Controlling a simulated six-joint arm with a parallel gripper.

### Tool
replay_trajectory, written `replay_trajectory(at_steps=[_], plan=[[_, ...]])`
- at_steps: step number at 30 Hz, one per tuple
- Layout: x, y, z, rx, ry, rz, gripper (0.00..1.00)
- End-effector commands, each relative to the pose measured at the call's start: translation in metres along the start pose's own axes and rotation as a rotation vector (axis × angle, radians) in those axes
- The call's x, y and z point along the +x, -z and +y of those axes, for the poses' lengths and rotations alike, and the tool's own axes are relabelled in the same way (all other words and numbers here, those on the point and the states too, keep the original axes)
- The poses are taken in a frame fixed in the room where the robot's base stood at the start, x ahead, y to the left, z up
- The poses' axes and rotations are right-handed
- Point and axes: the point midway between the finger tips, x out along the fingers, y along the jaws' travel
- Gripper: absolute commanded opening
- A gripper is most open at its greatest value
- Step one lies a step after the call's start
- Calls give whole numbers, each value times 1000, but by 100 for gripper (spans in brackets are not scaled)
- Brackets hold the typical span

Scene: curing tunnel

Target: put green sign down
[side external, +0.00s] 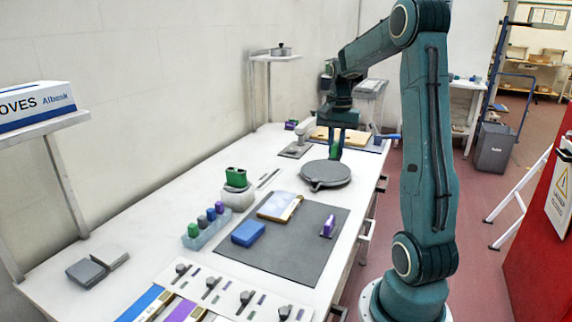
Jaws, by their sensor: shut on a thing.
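My gripper (342,128) points down over the far half of the white table. It is shut on a green piece, the green sign (335,148), which hangs below it. The sign is small here and partly covered by the gripper. Its lower end is close to the far edge of a dark grey round plate (325,175); I cannot tell whether it touches anything. Another dark green object (236,177) sits on a white block (238,197) nearer the camera.
A grey mat (295,262) carries a blue block (248,233), a tan-and-white box (280,207) and a purple piece (328,227). A tray of coloured pegs (206,227) stands left of it. A wooden board (340,136) lies behind the gripper.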

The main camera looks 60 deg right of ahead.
Motion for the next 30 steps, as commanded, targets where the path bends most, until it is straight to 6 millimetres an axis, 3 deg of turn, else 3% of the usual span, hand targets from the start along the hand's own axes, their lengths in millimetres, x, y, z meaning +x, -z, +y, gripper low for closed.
replay_trajectory(at_steps=[5,14,21,30], plan=[[10,-10,-22,-107,-1,-2,0],[40,-50,-85,-444,-2,-3,0],[68,-97,-136,-752,-2,-3,0],[103,-168,-186,-1134,-2,-4,0]])
